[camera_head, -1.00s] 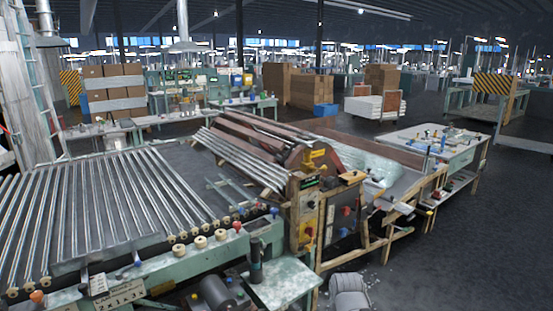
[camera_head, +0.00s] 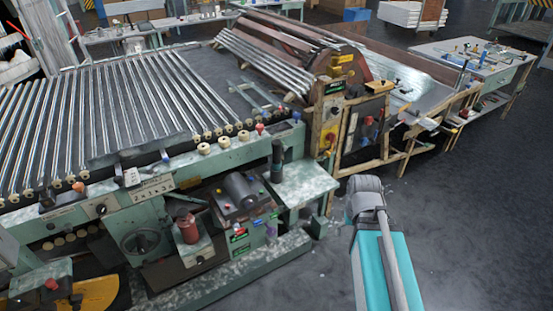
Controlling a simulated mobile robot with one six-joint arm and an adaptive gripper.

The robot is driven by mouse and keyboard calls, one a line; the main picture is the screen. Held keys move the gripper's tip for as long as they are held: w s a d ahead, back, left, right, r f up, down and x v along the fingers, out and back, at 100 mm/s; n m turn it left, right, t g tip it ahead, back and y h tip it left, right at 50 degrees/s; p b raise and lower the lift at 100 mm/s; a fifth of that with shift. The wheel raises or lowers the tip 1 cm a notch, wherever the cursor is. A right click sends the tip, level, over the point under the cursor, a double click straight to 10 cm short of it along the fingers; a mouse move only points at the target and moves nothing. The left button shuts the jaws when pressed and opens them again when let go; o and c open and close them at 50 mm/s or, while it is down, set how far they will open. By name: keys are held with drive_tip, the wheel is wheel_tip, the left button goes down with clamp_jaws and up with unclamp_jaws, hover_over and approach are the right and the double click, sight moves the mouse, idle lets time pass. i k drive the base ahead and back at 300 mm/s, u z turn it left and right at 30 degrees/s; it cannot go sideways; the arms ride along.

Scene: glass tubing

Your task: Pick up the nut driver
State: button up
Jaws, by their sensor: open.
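I cannot pick out the nut driver for certain. A dark upright cylinder (camera_head: 277,160) stands on a small pale-green side table (camera_head: 305,186) at the machine's front; I cannot tell what it is. Small tools too tiny to identify lie on the far-right workbench (camera_head: 490,56). Part of my arm, a grey joint with a turquoise link, rises at bottom right over the floor. My gripper's fingers do not show.
A green machine bed (camera_head: 215,165) with rows of glass tubes (camera_head: 95,115) fills the left. A wooden-framed control panel (camera_head: 362,125) stands at centre. Low machinery with a red-brown cylinder (camera_head: 187,228) sits below. Dark floor (camera_head: 480,220) at right is clear.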

sight(276, 144)
drive_tip(key=u, duration=0.05)
drive_tip(key=k, duration=1.35)
drive_tip(key=u, duration=0.5)
drive_tip(key=i, duration=1.25)
drive_tip(key=u, duration=0.45)
drive_tip(key=i, duration=0.95)
drive_tip(key=z, duration=0.3)
